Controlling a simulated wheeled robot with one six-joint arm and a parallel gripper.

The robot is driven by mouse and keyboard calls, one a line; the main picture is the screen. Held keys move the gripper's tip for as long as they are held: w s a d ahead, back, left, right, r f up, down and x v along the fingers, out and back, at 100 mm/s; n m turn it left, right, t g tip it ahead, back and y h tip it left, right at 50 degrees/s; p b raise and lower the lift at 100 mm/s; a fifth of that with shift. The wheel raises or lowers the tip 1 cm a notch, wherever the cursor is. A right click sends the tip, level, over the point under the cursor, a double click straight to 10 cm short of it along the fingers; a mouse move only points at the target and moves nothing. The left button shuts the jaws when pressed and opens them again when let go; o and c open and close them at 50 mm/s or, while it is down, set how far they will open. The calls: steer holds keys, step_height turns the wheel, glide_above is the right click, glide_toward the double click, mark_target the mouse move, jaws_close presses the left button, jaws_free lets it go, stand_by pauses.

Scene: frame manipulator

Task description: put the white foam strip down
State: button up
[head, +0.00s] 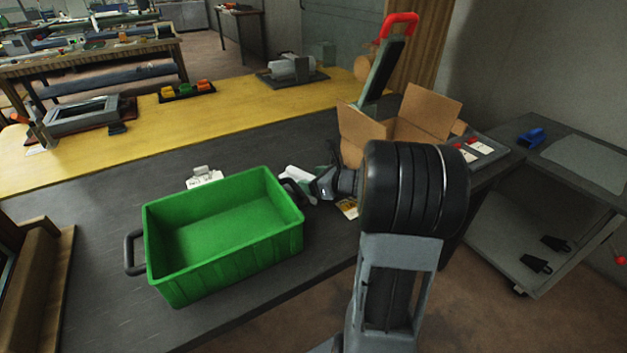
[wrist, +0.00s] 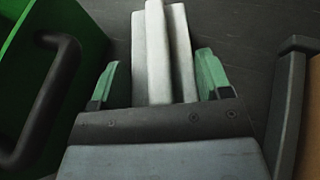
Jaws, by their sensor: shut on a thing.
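In the wrist view, white foam strips (wrist: 155,50) lie lengthwise between the green fingertips of my gripper (wrist: 157,75). My gripper is shut on a white foam strip; I cannot tell exactly which of the white lengths are between the pads and which lie behind. In the head view, a white strip end (head: 297,174) shows just right of the green bin, beside my gripper (head: 318,180). My forearm and wrist hide part of that area. Whether the strip touches the dark tabletop is not clear.
The empty green bin (head: 165,263) stands left of my gripper, its black handle (wrist: 45,110) close by in the wrist view. An open cardboard box (head: 425,104) stands behind my arm. A white item (head: 204,176) lies behind the bin. The dark table (head: 95,220) is bare left of the bin.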

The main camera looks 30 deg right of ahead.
steer(key=shift+f, duration=0.2)
steer(key=o, duration=0.9)
steer(key=shift+s+d+r, duration=0.15)
steer(key=shift+s+r, duration=0.05)
steer(key=shift+r, duration=0.2)
steer(key=p+v, duration=0.2)
steer(key=v, duration=0.9)
steer(key=shift+s, duration=0.25)
steer(key=shift+r, duration=0.1)
